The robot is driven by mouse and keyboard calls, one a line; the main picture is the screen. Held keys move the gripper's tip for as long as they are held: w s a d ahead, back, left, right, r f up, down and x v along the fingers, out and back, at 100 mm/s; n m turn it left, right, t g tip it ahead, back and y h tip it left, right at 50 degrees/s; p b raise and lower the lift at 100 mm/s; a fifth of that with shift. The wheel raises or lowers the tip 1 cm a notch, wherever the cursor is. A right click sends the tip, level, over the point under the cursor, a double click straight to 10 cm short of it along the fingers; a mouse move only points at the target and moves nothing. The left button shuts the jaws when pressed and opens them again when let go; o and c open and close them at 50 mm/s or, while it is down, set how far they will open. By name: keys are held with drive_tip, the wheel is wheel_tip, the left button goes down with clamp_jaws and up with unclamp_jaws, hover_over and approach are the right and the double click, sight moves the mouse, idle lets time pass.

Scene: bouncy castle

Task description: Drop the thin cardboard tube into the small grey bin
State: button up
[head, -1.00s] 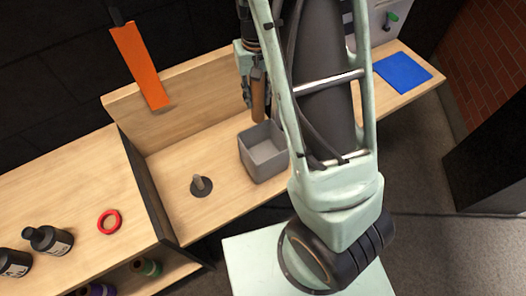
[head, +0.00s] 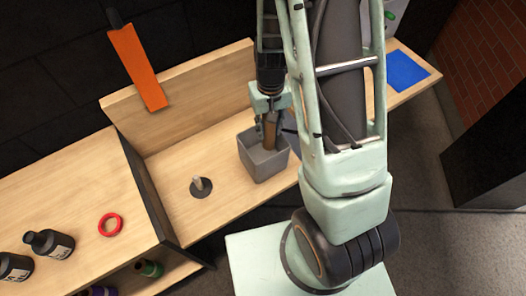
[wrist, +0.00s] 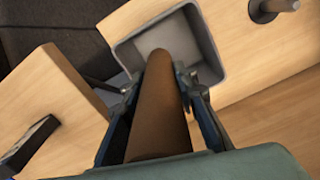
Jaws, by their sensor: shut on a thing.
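The thin cardboard tube (head: 270,129) is brown and hangs roughly upright from my gripper (head: 268,122). In the wrist view the tube (wrist: 160,110) lies between the two fingers of my gripper (wrist: 166,88), which are shut on it. The small grey bin (head: 264,166) is square and open-topped and stands on the wooden bench. The tube's lower end is over the bin's opening and appears to reach into it; its exact depth I cannot tell. The bin (wrist: 212,68) also shows in the wrist view, around the tube's far end. The gripper hides part of the bin's back rim.
A dark round base with a short peg (head: 201,187) stands left of the bin. A red ring (head: 110,224) and black bottles (head: 49,243) are on the left bench. An orange strip (head: 138,68) hangs behind. A blue mat (head: 407,72) lies right.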

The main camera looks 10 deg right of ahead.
wheel_tip(320, 180, down, 5)
drive_tip(key=b, duration=0.3)
drive_tip(key=shift+f, duration=0.1)
drive_tip(key=o, duration=1.1)
drive_tip(key=shift+o, duration=0.2)
wheel_tip(320, 180, up, 12)
drive_tip(key=shift+a, duration=0.1)
